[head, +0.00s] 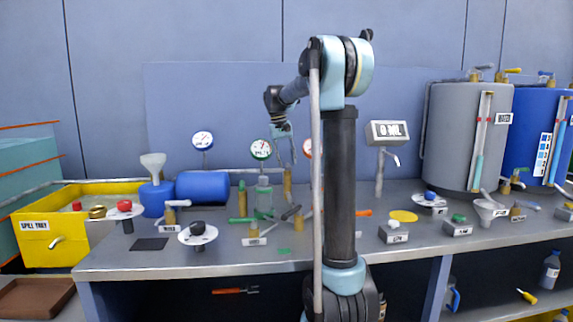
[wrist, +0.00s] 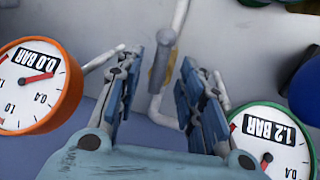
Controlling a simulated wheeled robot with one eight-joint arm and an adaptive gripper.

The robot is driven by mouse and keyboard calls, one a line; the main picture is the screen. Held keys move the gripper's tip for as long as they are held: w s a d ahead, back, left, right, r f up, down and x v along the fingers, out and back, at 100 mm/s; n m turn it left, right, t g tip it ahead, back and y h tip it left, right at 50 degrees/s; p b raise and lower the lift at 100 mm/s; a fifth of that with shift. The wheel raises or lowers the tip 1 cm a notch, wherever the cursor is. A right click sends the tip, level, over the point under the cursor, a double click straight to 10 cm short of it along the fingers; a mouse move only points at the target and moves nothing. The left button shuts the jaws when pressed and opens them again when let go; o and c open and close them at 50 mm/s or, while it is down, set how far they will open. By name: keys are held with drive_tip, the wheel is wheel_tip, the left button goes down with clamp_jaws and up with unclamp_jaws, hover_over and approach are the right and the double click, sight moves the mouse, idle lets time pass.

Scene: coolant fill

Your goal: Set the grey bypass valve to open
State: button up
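The brass body also stands below my gripper in the head view (head: 287,186).
In the wrist view, the orange gauge (wrist: 38,88) reads 0.0 BAR and the green gauge (wrist: 268,140) reads 1.2 BAR, both close beside the fingers. A blue tank (head: 203,187) and yellow spill tray (head: 45,245) stand left. A grey tank (head: 455,135) stands right.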

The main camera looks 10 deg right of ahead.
wheel_tip(320, 180, up, 11)
drive_tip(key=a, duration=0.2)
drive_tip(key=shift+f, duration=0.2)
